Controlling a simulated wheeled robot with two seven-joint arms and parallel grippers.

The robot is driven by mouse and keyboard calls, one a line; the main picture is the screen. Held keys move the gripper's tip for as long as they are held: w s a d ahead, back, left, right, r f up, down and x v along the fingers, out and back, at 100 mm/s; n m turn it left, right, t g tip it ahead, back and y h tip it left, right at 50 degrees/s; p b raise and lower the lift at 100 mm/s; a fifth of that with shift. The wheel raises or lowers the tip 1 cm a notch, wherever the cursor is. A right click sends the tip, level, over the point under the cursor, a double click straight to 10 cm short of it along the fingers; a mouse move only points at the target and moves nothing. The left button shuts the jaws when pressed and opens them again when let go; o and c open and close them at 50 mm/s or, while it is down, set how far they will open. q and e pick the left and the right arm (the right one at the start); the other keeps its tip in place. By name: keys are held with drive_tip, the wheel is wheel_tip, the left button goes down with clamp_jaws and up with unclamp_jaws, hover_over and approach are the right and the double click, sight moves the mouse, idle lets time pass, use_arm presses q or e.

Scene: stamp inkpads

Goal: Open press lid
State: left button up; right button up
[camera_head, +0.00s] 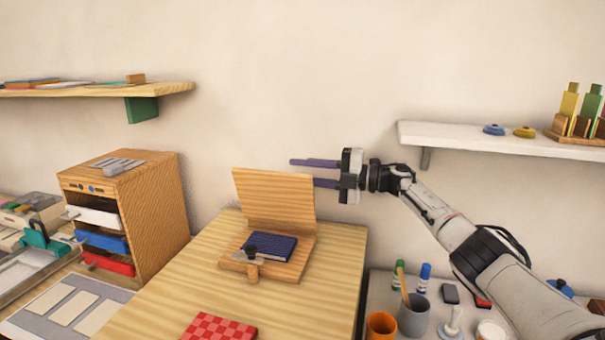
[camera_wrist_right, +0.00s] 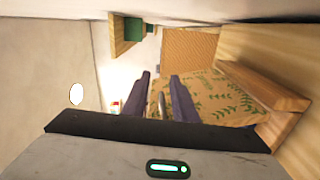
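The wooden press stands on the table in the head view, its lid (camera_head: 274,197) raised steeply at the back of its base (camera_head: 292,272). A dark blue book-like block (camera_head: 272,246) lies on the base, with a dark and wooden latch-like part (camera_head: 252,266) at the front edge. My right gripper (camera_head: 300,172) is above and behind the lid's top right, pointing left, fingers apart and empty. In the right wrist view its fingers (camera_wrist_right: 163,88) are apart beside a tan leaf-patterned surface (camera_wrist_right: 232,95); I cannot tell whether that is the lid. My left gripper is not in view.
A red checked block (camera_head: 218,328) lies at the table's front. A wooden drawer cabinet (camera_head: 150,205) stands to the left. A white shelf (camera_head: 480,140) is above my right arm; cups, such as an orange one (camera_head: 381,326), and markers stand at lower right.

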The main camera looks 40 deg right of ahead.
drive_tip(key=shift+f, duration=0.1)
drive_tip(key=b+v, duration=0.1)
drive_tip(key=v, duration=0.9)
drive_tip(key=shift+s+b, duration=0.15)
drive_tip(key=shift+b, duration=0.25)
drive_tip(key=shift+d, duration=0.1)
